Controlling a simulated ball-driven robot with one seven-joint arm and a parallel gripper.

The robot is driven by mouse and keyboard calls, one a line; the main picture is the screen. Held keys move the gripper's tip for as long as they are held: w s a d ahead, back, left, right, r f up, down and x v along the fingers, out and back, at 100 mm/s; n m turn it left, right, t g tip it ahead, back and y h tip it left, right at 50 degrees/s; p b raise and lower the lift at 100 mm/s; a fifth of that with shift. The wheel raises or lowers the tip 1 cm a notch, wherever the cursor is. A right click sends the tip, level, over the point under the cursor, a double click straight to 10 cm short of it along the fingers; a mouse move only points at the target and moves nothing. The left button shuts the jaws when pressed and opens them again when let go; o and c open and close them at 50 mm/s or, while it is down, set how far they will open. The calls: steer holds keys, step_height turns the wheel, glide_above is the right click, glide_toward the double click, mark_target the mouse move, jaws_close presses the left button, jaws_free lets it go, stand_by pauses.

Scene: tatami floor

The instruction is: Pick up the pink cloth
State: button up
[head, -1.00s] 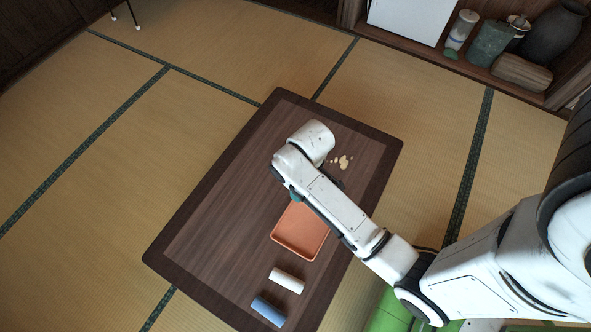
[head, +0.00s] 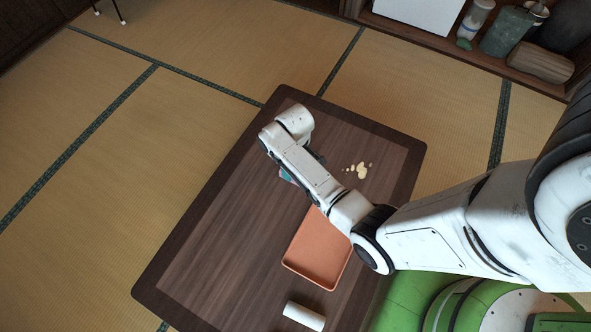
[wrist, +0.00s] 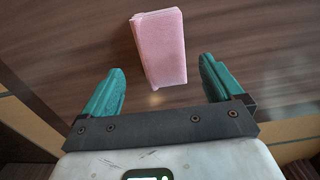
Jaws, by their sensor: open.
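The pink cloth (wrist: 160,47) shows in the wrist view as a folded, upright-looking block on the dark wooden table (head: 215,225). My gripper (wrist: 160,82) is open, with its two teal fingers apart and nothing between the tips. The cloth lies just beyond the fingertips, roughly centred between them; I cannot tell the exact gap.
An orange tray (head: 318,250) lies on the table, with a white roll (head: 303,316) nearer the front. Pale spilled bits (head: 360,171) lie right of my arm. The table's left part is clear. Shelves with pots (head: 507,32) stand at the back right.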

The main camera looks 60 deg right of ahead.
steer(key=f, duration=0.1)
steer(key=f+b, duration=0.1)
steer(key=f, duration=0.1)
steer(key=f+b, duration=0.1)
steer(key=f, duration=0.1)
steer(key=shift+s+a, duration=0.2)
steer(key=shift+a, duration=0.05)
steer(key=shift+c, duration=0.2)
steer(key=c, duration=1)
steer(key=shift+r, duration=0.15)
steer(key=shift+r, duration=0.55)
steer(key=s+r+p, duration=0.1)
steer(key=r, duration=0.1)
steer(key=s+a+r+p, duration=0.1)
steer(key=s+r+p, duration=0.1)
steer(key=r, duration=0.1)
steer(key=s+a+r+p, duration=0.1)
steer(key=r+p, duration=0.1)
steer(key=r, duration=0.1)
steer(key=shift+s+a+r, duration=0.15)
steer(key=shift+s+r, duration=0.1)
steer(key=shift+s, duration=0.15)
steer(key=s+a+r+p, duration=0.2)
steer(key=s+a+r, duration=0.1)
steer(key=s, duration=0.4)
steer(key=shift+s+a, duration=0.4)
steer(key=shift+a, duration=0.05)
